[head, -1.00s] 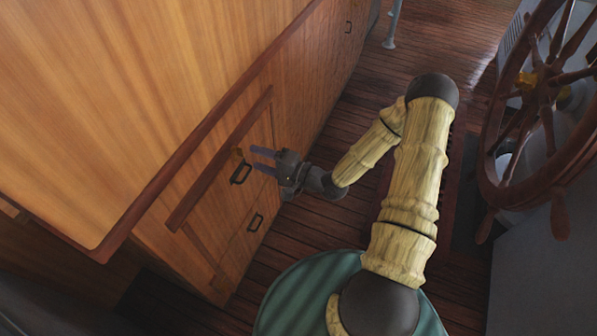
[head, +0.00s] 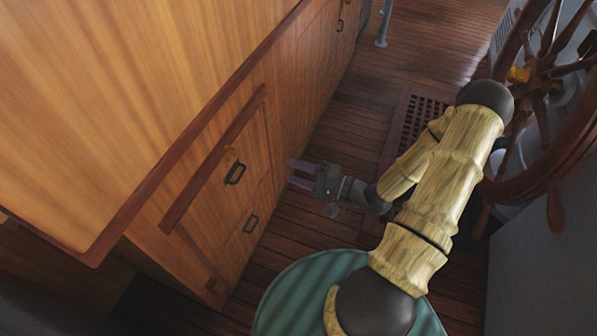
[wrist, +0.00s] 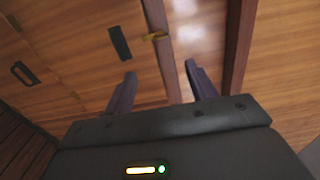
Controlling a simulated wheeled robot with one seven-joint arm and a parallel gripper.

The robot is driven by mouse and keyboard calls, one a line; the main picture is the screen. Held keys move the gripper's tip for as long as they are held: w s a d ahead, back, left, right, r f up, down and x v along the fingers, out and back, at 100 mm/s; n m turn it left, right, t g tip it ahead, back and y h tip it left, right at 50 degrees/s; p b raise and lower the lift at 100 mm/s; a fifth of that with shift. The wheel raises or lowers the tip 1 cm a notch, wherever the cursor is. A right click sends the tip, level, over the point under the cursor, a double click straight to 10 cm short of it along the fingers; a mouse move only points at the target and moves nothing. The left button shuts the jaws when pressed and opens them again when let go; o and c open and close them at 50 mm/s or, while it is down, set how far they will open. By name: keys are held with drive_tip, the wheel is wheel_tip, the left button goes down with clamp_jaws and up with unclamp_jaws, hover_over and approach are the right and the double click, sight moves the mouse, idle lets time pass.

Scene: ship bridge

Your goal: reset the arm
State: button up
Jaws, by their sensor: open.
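My gripper (head: 302,174) is open and empty in the head view, at the middle of the picture. It points left toward the wooden cabinet front (head: 262,140), apart from its black handles. In the wrist view my gripper (wrist: 158,85) shows two dark fingers spread apart, with the cabinet face beyond them. My arm folds back from the gripper, with its elbow high at the right, near the ship's wheel (head: 545,110).
The cabinet carries a black handle (head: 235,173), a lower handle (head: 251,224) and a long wooden rail (head: 212,160). A floor grating (head: 415,120) lies behind my arm. Plank floor (head: 345,110) is clear between cabinet and arm.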

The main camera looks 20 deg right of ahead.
idle(0.3)
drive_tip(key=d+r+n+g+h+p, duration=0.65)
drive_tip(key=r+h, duration=0.35)
drive_tip(key=h, duration=0.3)
drive_tip(key=s+a+r+n+g+h+p, duration=0.1)
drive_tip(key=s+a+r+p, duration=0.3)
drive_tip(key=s+r, duration=0.4)
wheel_tip(320, 180, up, 3)
drive_tip(key=shift+a+r+g, duration=0.2)
drive_tip(key=shift+a+g, duration=0.25)
drive_tip(key=shift+a, duration=0.15)
